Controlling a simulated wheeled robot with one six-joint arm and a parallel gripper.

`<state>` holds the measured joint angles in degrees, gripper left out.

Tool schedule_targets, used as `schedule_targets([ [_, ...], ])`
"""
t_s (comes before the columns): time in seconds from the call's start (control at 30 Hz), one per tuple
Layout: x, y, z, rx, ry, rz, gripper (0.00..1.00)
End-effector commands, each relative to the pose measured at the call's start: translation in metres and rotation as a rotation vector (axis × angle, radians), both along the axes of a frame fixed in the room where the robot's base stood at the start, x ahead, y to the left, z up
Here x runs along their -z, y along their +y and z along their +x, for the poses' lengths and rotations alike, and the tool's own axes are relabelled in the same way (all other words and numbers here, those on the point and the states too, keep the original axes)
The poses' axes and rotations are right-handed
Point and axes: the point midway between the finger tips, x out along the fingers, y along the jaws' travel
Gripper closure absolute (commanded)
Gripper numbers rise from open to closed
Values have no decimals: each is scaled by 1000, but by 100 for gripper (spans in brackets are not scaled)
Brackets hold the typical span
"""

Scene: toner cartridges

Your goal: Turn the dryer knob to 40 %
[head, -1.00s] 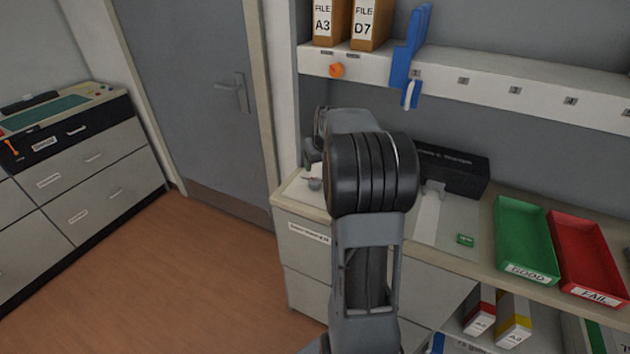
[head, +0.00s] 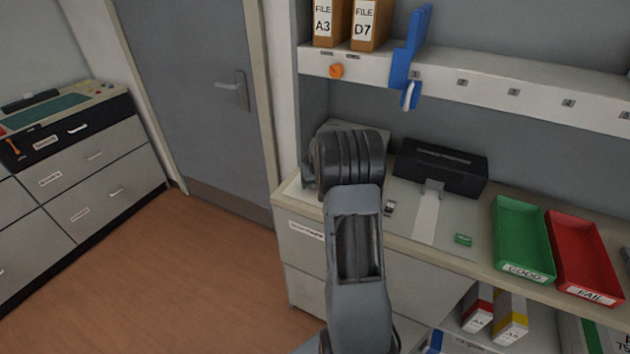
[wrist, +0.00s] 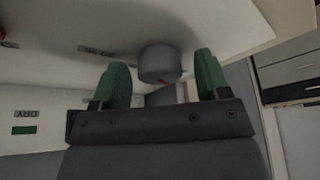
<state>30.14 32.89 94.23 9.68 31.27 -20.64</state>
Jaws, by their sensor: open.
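In the head view my arm hides the knob and most of the gripper. A grey box top (head: 362,128) shows behind the arm.
A black unit (head: 441,167) stands on the bench right of my arm, near a small grey piece (head: 390,208) and a green chip (head: 463,239). Green (head: 525,238) and red (head: 584,257) trays lie farther right. A shelf (head: 440,76) with a blue hanging tool (head: 409,55) is above.

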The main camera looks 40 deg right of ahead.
Motion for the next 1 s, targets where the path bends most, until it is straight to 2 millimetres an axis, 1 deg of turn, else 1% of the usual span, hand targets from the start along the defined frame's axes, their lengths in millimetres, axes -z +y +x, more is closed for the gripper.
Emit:
schedule_targets([
  [0.17,0,0,0,0,0,0,32],
  [0.67,0,0,0,0,0,0,80],
  [0.87,0,0,0,14,0,-1,80],
  [1.0,0,1,0,63,0,-1,80],
])
